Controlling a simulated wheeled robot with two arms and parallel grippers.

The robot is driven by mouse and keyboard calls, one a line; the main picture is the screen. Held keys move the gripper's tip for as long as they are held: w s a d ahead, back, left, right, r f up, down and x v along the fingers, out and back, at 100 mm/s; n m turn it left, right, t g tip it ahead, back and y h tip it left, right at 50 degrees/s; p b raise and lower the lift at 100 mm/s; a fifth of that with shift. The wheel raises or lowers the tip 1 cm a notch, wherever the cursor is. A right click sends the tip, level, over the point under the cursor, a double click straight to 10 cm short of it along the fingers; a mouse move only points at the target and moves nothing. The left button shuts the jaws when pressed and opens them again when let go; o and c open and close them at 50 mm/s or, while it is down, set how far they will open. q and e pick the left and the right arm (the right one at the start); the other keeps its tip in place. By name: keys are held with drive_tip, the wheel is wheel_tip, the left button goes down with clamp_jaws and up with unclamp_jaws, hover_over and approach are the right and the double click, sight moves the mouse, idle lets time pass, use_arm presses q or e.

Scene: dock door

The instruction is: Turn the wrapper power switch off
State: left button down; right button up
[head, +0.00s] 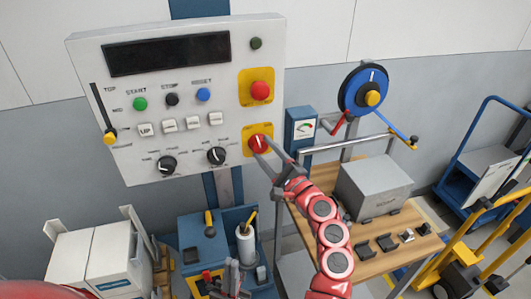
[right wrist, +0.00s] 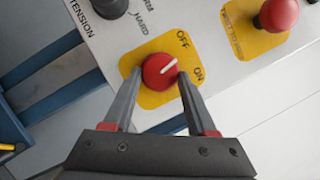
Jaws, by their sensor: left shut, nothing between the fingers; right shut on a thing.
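The wrapper power switch is a red round knob (right wrist: 155,68) on a yellow plate (right wrist: 148,98) marked OFF and ON, at the lower right of the grey control panel (head: 190,60). Its white pointer line lies between the OFF and ON words in the right wrist view. My right gripper (right wrist: 160,74) is shut on the knob, one finger on each side; in the head view its fingers reach the knob (head: 257,143) from the lower right. My left gripper (head: 232,275) is shut and empty, low in the head view, well below the panel.
A red button (head: 260,91) on a yellow plate sits just above the switch. A black knob (head: 216,156) is to its left. A gauge box (head: 301,127) and a blue wheel (head: 364,90) stand to the right. A table (head: 390,235) with a grey box (head: 373,190) is below right.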

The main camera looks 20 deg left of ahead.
drive_tip(key=shift+d+r+n+g, duration=0.1)
drive_tip(key=shift+r+n+g, duration=0.1)
drive_tip(key=shift+n, duration=0.35)
drive_tip(key=shift+r+n+g, duration=0.1)
drive_tip(key=shift+n+g, duration=0.1)
drive_tip(key=shift+n, duration=0.35)
drive_tip(key=shift+r+n+g+h+b, duration=0.15)
drive_tip(key=shift+n+g+h+b, duration=0.4)
drive_tip(key=shift+n, duration=1.65)
drive_tip(key=shift+g, duration=0.25)
drive_tip(key=o, duration=1.4)
drive_tip(key=shift+c, duration=0.2)
